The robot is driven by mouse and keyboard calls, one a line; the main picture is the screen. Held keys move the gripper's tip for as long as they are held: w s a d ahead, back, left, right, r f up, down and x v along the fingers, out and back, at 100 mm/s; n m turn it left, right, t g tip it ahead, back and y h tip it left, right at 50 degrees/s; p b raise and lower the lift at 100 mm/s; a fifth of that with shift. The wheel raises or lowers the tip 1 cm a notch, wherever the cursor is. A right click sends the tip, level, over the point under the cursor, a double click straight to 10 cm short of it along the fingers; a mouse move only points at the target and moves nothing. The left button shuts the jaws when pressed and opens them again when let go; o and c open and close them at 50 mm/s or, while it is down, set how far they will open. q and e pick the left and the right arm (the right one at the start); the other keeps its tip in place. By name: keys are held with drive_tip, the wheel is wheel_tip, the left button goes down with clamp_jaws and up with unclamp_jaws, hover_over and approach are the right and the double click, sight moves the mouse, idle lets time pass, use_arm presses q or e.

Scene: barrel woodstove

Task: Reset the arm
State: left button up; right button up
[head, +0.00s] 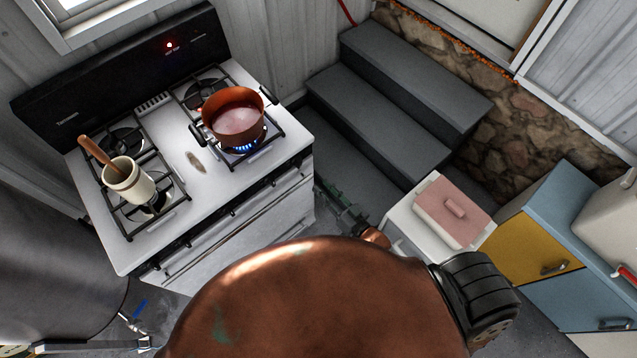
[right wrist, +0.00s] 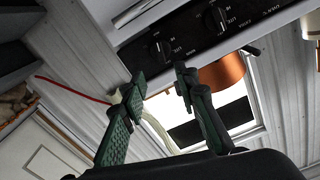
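My right gripper (head: 330,195) is in front of the stove's right front corner, to the left of the dark steps. It looks small and dark green in the head view. In the right wrist view its two green fingers (right wrist: 158,82) stand apart with nothing between them, so it is open and empty. The stove's control knobs (right wrist: 188,32) show behind the fingers. A large copper-coloured rounded shape fills the bottom middle of the head view and hides the floor there. My left gripper does not show.
The white stove (head: 190,222) bears a copper-red pot (head: 233,118) over a blue flame and a cream crock (head: 128,182) with a wooden handle. Dark grey steps (head: 385,120) rise behind. A pink-lidded white box (head: 440,214) and a coloured cabinet (head: 545,245) stand at right.

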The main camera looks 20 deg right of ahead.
idle(0.8)
drive_tip(key=s+d+f+g+h, duration=0.25)
drive_tip(key=s+f, duration=0.25)
drive_tip(key=f, duration=0.6)
drive_tip(key=s+d+f+g+h, duration=0.1)
drive_tip(key=s+d+f+g, duration=0.3)
drive_tip(key=f, duration=0.7)
drive_tip(key=s+d+f+g+h, duration=0.1)
drive_tip(key=s+d+f+g, duration=0.15)
drive_tip(key=s+f, duration=0.55)
drive_tip(key=s+d+f+g, duration=0.1)
drive_tip(key=s+f+g, duration=0.1)
drive_tip(key=s+f, duration=0.3)
drive_tip(key=s+d+f+g+h, duration=0.1)
drive_tip(key=s+f, duration=0.5)
drive_tip(key=s, duration=0.7)
drive_tip(key=s+d+f+g+h, duration=0.1)
drive_tip(key=s+d+f+g, duration=0.2)
drive_tip(key=s+f, duration=0.3)
drive_tip(key=s+g, duration=0.1)
drive_tip(key=s, duration=0.2)
drive_tip(key=shift+b, duration=0.35)
